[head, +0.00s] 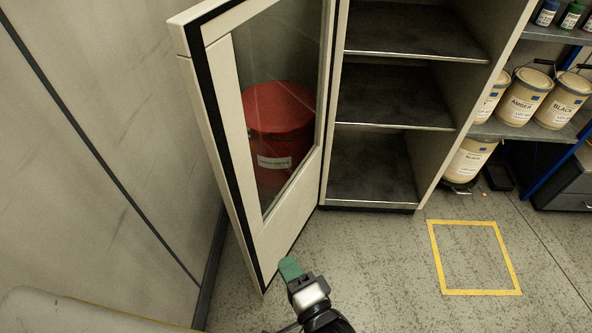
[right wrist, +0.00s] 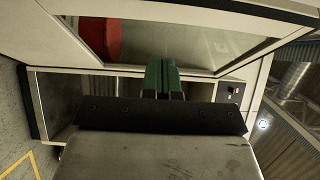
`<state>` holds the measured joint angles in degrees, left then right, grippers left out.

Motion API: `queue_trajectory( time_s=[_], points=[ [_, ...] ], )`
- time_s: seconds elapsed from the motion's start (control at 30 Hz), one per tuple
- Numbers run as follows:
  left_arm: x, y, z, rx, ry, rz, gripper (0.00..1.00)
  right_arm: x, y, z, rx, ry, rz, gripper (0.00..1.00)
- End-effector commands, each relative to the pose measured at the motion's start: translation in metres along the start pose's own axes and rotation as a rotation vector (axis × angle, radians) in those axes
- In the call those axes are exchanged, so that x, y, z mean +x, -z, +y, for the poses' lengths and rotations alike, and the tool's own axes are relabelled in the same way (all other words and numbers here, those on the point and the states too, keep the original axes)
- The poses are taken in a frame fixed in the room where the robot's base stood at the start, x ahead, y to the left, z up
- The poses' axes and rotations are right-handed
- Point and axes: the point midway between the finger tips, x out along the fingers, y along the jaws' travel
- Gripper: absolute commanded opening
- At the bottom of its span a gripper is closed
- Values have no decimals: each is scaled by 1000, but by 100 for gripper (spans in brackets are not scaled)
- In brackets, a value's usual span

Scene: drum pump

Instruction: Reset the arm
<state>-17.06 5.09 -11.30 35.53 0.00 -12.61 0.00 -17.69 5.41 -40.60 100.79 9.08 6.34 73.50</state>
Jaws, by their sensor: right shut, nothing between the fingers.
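My right gripper (head: 290,269) shows at the bottom middle of the head view, with green fingers and a grey and black body. Its green fingers are together and empty, and they also show in the right wrist view (right wrist: 163,77). In the head view it appears in front of the lower part of an open cabinet door (head: 285,238). I cannot tell whether it touches the door. My left gripper is not in view.
The cabinet (head: 372,165) has empty dark shelves. A red drum (head: 280,120) shows through the door glass. Paint buckets (head: 524,97) stand on a rack at right. A yellow floor square (head: 482,292) is empty, with clear floor around it. A wall (head: 100,130) stands at left.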

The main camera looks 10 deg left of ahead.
Motion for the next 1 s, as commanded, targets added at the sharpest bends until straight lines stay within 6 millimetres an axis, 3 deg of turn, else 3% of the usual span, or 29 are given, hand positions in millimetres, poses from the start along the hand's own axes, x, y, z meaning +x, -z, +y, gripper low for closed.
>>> queue_trajectory(
  time_s=[0.17, 0.27, 0.37, 0.47, 0.6, 0.67, 0.8, 0.9, 1.0],
  points=[
    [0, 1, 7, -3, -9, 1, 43, 0, 0, 2, -4, -4, 1, 0],
    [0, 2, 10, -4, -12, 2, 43, -2, 5, 20, -48, -50, 7, 0],
    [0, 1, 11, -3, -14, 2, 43, -11, 18, 66, -158, -165, 15, 0],
    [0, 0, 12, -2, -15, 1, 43, -32, 36, 131, -320, -338, 6, 0],
    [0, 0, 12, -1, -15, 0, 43, -84, 63, 223, -540, -606, -57, 0],
    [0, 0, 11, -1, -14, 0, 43, -114, 72, 258, -621, -720, -104, 0],
    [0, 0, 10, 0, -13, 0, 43, -193, 85, 329, -778, -972, -260, 0],
    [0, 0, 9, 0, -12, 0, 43, -256, 87, 367, -851, -1128, -406, 0],
    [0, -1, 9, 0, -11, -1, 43, -312, 82, 391, -893, -1243, -553, 0]
  ],
)
